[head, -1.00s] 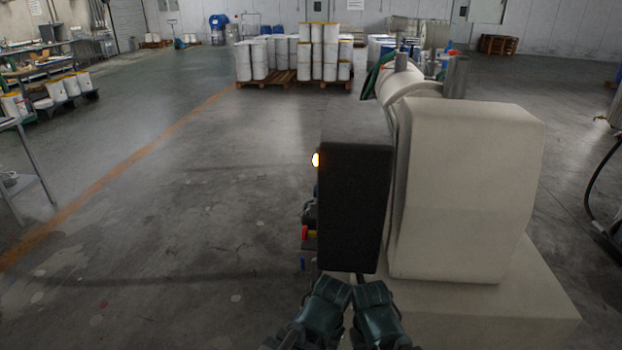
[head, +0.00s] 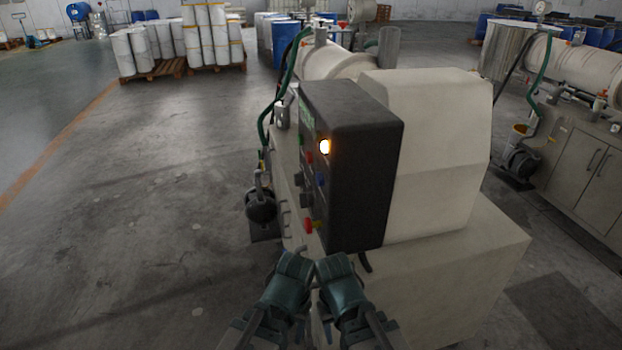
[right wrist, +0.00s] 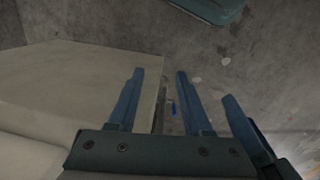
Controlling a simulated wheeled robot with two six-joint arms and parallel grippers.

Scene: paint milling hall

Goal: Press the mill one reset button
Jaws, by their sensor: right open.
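A dark control box (head: 362,165) is fixed to the near end of the beige mill (head: 440,140) in the head view. Its left face shows at a steep angle, with a lit amber lamp (head: 325,146), a red button (head: 310,158), a blue button (head: 320,178), dark knobs and a red emergency stop (head: 309,225) on yellow. Labels are too small to read, so I cannot tell which is the reset button. My left gripper (head: 293,264) and right gripper (head: 335,267) are side by side below the box, apart from it. The right wrist view shows the right gripper (right wrist: 161,80) open and empty.
Open concrete floor (head: 130,230) lies left of the mill. A dark motor-like unit (head: 261,205) stands at its left side. A second mill (head: 585,70) stands at the right. White drums (head: 210,35) on pallets and blue drums are at the back.

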